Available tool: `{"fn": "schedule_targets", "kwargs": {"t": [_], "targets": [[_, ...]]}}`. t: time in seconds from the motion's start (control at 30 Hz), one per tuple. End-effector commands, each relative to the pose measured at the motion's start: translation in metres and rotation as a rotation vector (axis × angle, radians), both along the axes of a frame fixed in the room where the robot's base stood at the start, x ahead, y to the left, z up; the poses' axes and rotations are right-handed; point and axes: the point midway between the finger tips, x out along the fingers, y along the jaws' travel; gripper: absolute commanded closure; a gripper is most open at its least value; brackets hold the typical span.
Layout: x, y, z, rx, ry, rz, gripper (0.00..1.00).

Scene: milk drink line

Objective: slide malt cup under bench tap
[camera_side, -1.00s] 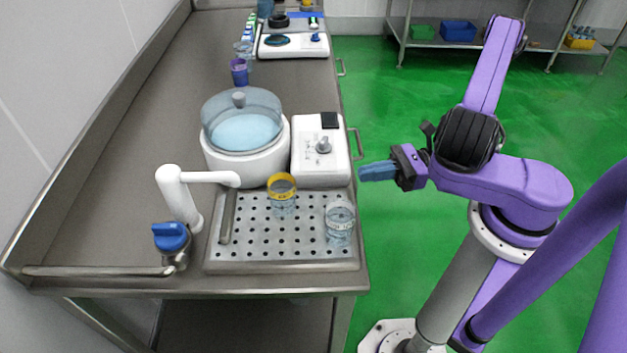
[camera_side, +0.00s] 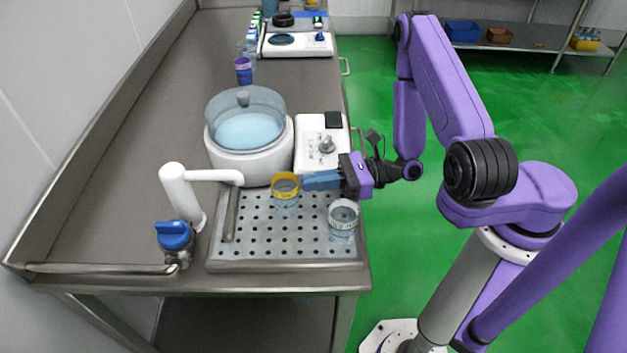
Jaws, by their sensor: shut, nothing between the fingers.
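A clear cup with a yellow band (camera_side: 285,192) stands upright on the perforated drain plate (camera_side: 290,251). A second clear cup with a white band (camera_side: 343,222) stands nearer the plate's front right. I cannot read the labels, so I cannot tell which is the malt cup. The white bench tap (camera_side: 187,197) with a blue knob (camera_side: 174,235) stands to the left, its spout ending left of the yellow-banded cup. My gripper (camera_side: 305,182) is shut and empty, its blue fingertips right beside the yellow-banded cup's right side. I cannot tell whether they touch it.
A metal bar (camera_side: 231,213) lies on the plate's left side. A white round bath with a clear lid (camera_side: 246,137) and a white control box (camera_side: 321,150) stand behind. A purple cup (camera_side: 243,71) is farther back. The plate's front left is clear.

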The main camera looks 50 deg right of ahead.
Motion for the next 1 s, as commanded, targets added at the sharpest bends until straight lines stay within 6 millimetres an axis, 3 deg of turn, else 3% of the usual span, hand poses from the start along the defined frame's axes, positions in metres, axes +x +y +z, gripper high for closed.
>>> {"fn": "schedule_targets", "kwargs": {"t": [0.57,1.0], "targets": [[0.005,0.008,0.0,0.0,0.0,0.001,1.0],[0.035,0.052,0.0,-0.001,0.0,0.005,1.0]]}}
